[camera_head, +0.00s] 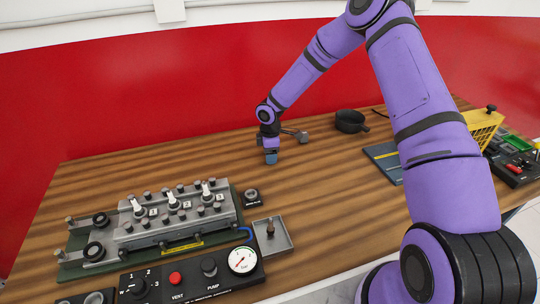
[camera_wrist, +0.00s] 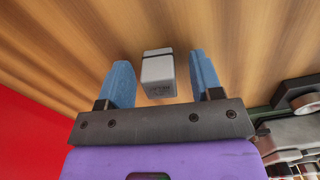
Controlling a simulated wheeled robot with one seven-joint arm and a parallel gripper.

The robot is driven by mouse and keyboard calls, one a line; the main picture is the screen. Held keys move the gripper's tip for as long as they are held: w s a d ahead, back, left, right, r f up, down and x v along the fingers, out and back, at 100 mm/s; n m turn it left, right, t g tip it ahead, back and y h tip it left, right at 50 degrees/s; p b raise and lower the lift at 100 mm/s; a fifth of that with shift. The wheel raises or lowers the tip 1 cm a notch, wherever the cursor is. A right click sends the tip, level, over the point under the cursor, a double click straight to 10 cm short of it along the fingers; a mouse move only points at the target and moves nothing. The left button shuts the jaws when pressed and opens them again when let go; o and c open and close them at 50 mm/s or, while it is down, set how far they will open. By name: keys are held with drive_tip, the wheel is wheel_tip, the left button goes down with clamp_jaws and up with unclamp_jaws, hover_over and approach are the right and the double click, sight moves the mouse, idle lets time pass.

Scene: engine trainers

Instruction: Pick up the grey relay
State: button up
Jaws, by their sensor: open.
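The grey relay (camera_wrist: 158,72) is a small light grey block with a dark band near one end. In the wrist view it lies between the two blue fingers of my gripper (camera_wrist: 160,62), with a visible gap on each side. The fingers are open and do not appear to touch it. Wood-grain tabletop shows around it. In the head view my gripper (camera_head: 270,157) points down at the back middle of the table, and I cannot make out the relay there.
An engine trainer (camera_head: 180,222) stands at the front left of the wooden table (camera_head: 330,200), with a small grey tray (camera_head: 283,241) and a gauge panel (camera_head: 190,280). A red wall (camera_head: 150,95) is behind.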

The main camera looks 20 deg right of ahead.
drive_tip(key=c, duration=1)
